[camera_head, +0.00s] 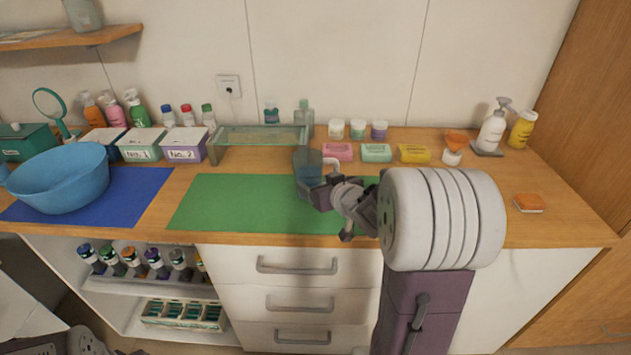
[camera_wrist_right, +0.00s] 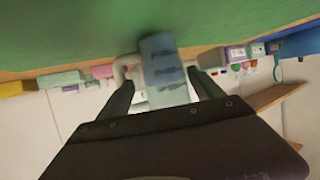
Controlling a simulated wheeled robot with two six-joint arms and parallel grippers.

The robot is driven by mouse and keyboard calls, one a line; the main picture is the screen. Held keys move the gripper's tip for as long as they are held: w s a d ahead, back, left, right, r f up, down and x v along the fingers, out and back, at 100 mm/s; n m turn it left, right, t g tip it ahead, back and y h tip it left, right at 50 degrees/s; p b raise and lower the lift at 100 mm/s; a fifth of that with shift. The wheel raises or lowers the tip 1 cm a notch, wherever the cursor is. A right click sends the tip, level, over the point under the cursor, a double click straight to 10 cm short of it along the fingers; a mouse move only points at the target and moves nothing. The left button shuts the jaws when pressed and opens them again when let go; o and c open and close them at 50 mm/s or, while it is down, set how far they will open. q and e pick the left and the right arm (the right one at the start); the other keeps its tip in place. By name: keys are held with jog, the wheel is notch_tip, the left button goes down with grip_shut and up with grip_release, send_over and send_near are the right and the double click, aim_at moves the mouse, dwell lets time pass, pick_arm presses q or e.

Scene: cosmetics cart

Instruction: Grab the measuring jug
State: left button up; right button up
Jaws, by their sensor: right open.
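The measuring jug (camera_head: 308,168) is a see-through blue-grey jug with a white handle. It stands on the green mat (camera_head: 230,205) near the middle of the counter, handle toward the right. My right gripper (camera_head: 318,194) is open at the jug's near right side and hides part of its lower body. In the right wrist view the jug (camera_wrist_right: 160,62) shows upside down between the two fingers of the gripper (camera_wrist_right: 162,88), its white handle on the left. I cannot tell whether a finger touches it. My left gripper is not in view.
A glass shelf stand (camera_head: 260,133) is behind the mat. Pink, green and yellow soaps (camera_head: 376,153) and small jars (camera_head: 357,129) stand behind right. A blue basin (camera_head: 60,180) is on the blue mat (camera_head: 140,195) at left. The green mat's left part is clear.

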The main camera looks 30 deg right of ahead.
aim_at(314, 182)
jog(key=shift+w+a, duration=0.1)
jog(key=shift+w, duration=0.2)
jog(key=shift+w+a+f, duration=0.1)
jog(key=shift+w+f, duration=0.05)
jog(key=shift+f, duration=0.1)
jog(key=b+x, duration=0.1)
jog(key=x, duration=0.3)
jog(key=shift+f, duration=0.15)
jog(key=shift+w+f, duration=0.1)
jog(key=shift+w, duration=0.2)
jog(key=shift+s, duration=0.1)
jog(key=c, duration=0.4)
grip_shut()
jog(key=shift+r, duration=0.25)
